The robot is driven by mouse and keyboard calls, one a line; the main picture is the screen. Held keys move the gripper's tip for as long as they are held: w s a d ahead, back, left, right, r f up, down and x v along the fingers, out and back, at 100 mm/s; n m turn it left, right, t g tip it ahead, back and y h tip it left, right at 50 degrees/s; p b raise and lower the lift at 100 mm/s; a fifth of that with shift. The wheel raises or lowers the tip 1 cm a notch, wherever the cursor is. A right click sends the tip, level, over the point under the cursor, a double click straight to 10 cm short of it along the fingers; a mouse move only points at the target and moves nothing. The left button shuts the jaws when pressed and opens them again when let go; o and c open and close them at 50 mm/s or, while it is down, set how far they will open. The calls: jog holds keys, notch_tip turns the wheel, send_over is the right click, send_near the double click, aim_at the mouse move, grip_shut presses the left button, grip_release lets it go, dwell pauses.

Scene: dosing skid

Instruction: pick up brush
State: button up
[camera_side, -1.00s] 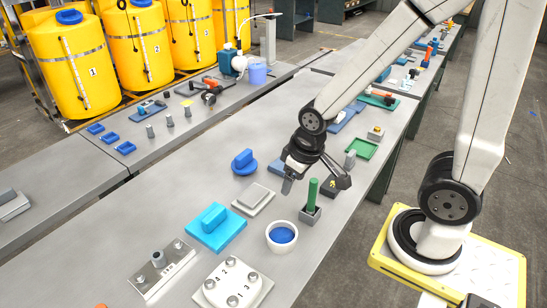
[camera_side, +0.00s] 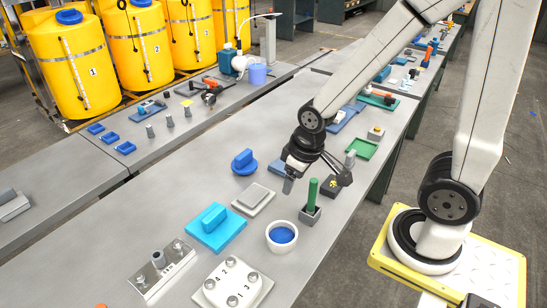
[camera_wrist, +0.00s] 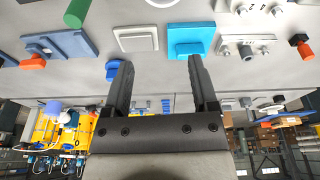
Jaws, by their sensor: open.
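A green upright handle (camera_side: 312,193) stands in a small dark grey holder (camera_side: 310,215) on the near bench. It looks like the brush, but no bristles show. In the wrist view a green cylinder (camera_wrist: 77,12), apparently the same handle, is cut off by the top edge at the left. My gripper (camera_side: 317,181) is above the bench, just behind the green handle in the side view, with its fingers spread. In the wrist view my gripper (camera_wrist: 160,62) has nothing between its fingers.
A white cup with blue inside (camera_side: 282,236) stands close to the holder. A cyan block with a handle (camera_side: 215,229), a grey stepped plate (camera_side: 253,200) and a blue knob (camera_side: 244,162) lie left of my gripper. A green tray (camera_side: 363,149) is behind it.

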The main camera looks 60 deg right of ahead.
jog(key=d+n, duration=0.1)
jog(key=n+g, duration=0.2)
jog(key=n, duration=0.9)
send_over(314, 179)
jog(key=a, duration=0.2)
notch_tip(314, 179, down, 4)
jog(key=shift+d+f+n+g, duration=0.15)
jog(key=shift+d+f+n, duration=0.1)
jog(key=shift+d+n, duration=0.35)
jog(key=shift+d+f+n+g, duration=0.15)
jog(key=shift+d+f+n, duration=0.05)
jog(key=shift+d+n, duration=0.35)
jog(key=shift+f, duration=1.3)
jog(key=shift+a+f, duration=0.1)
jog(key=shift+s+a+f, duration=0.1)
jog(key=shift+f, duration=1.15)
jog(key=shift+a+f, duration=0.1)
jog(key=shift+f, duration=1.15)
